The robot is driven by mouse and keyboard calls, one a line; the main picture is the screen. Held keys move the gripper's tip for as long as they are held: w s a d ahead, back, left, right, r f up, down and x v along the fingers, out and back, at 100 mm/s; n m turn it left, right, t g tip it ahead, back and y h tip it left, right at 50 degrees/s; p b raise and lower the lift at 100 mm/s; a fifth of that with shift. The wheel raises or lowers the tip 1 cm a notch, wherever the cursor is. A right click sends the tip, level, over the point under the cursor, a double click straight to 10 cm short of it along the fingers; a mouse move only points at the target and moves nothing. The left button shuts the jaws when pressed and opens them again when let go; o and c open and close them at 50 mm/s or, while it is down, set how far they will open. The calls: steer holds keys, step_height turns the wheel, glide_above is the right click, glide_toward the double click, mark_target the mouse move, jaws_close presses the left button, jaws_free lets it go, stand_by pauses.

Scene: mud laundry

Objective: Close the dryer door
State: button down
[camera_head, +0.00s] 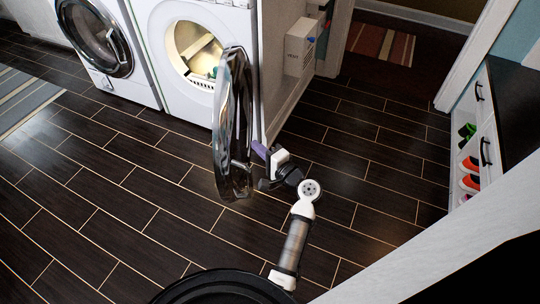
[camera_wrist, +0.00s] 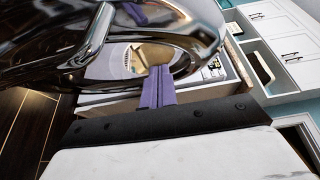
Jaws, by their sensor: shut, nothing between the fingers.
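The dryer (camera_head: 165,45) is the white front-loading machine at the top middle of the head view, with its round drum opening (camera_head: 197,50) exposed. Its round chrome-rimmed door (camera_head: 232,120) stands wide open, swung out toward me. My gripper (camera_head: 260,150) is just right of the door, on its outer side, with purple fingers pointing at it. Whether they touch cannot be told. In the wrist view the fingers (camera_wrist: 157,85) are together and empty, and the shiny door (camera_wrist: 60,55) fills the upper left. Some cloth shows in the drum.
A second front-loader (camera_head: 105,45) with its door shut stands left of the dryer. A white box (camera_head: 300,47) hangs on the wall to the right. A shoe cubby (camera_head: 470,150) lines the right side. Dark tiled floor (camera_head: 120,215) is clear before the machines; a striped rug (camera_head: 25,100) lies left.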

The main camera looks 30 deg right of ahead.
mark_target(234, 138)
steer(key=shift+w+a+p, duration=0.6)
steer(key=shift+w+a, duration=1)
steer(key=shift+a, duration=0.3)
